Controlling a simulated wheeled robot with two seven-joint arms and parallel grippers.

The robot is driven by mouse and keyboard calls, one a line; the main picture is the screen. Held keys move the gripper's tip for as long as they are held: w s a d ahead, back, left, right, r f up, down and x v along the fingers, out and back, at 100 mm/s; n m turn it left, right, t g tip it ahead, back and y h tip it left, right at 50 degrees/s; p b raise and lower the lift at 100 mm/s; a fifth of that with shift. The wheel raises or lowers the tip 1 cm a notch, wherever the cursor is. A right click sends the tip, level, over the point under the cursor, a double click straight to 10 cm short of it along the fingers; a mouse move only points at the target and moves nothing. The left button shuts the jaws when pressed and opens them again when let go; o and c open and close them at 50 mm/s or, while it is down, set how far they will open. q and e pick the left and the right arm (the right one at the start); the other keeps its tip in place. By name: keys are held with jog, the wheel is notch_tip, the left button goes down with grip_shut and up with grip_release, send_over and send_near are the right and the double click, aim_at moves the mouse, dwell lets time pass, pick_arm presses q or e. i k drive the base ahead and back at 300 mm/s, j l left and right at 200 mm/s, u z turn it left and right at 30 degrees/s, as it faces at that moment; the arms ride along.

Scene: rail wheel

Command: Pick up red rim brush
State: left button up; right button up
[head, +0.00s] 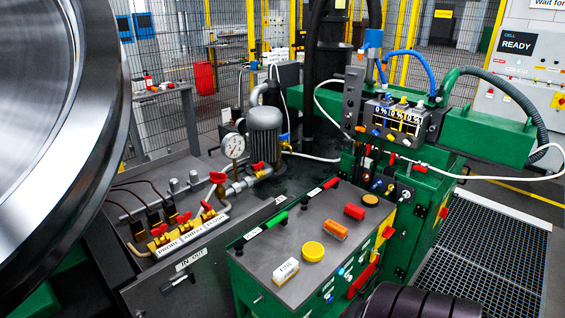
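On the dark top of the green cabinet (262,257) lies a small red block (355,211), near its right back part. It looks like the red rim brush, but its bristles cannot be made out.
A yellow disc (313,251), a white labelled block (286,271) and a green-handled tool (276,220) share the cabinet top. A large steel wheel (50,110) fills the left. A valve bench (170,225) stands left of the cabinet. Floor grating (480,262) lies to the right.

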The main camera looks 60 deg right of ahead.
aim_at(352, 212)
jog(key=z, duration=2.3)
